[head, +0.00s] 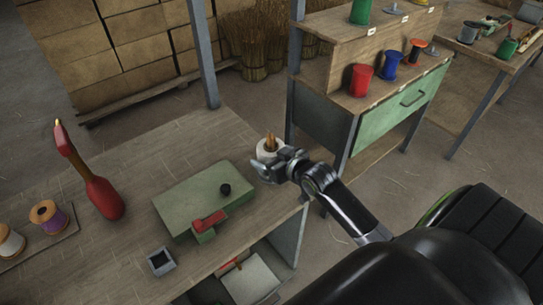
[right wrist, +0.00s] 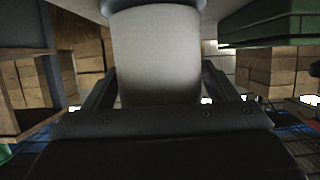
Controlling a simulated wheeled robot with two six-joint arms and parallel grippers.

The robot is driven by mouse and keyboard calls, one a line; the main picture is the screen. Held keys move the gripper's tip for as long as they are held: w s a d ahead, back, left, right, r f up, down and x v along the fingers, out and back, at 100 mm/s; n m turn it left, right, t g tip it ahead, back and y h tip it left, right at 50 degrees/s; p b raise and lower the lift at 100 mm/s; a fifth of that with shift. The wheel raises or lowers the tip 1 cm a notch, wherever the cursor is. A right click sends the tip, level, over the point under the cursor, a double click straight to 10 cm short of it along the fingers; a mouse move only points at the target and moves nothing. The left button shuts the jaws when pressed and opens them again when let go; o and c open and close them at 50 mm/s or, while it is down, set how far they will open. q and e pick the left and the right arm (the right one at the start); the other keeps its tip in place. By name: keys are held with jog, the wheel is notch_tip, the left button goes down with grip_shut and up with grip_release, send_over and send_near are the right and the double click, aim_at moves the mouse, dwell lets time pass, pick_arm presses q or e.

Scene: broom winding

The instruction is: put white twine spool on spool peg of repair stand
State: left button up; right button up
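The white twine spool (head: 265,153) is upright near the right edge of the workbench. It also fills the upper middle of the right wrist view (right wrist: 155,55). A brown peg-like tip (head: 270,140) shows above the spool's top; whether it runs through the spool is hard to see. My right gripper (head: 272,168) is at the spool's near side. In the wrist view its two fingers (right wrist: 160,85) lie on either side of the spool and appear to press against it. The green block (head: 205,190) with a red clamp and black knob seems part of the repair stand. My left gripper is out of view.
Purple (head: 48,216) and white-orange spools (head: 10,242) sit on a tray at far left. A small grey open box (head: 161,262) lies near the front edge. A metal post (head: 205,55) rises behind.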

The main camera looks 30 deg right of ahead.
jog(key=shift+o, duration=0.4)
jog(key=shift+r, duration=0.1)
jog(key=a+v, duration=0.1)
jog(key=v, duration=1.1)
jog(key=shift+d, duration=0.45)
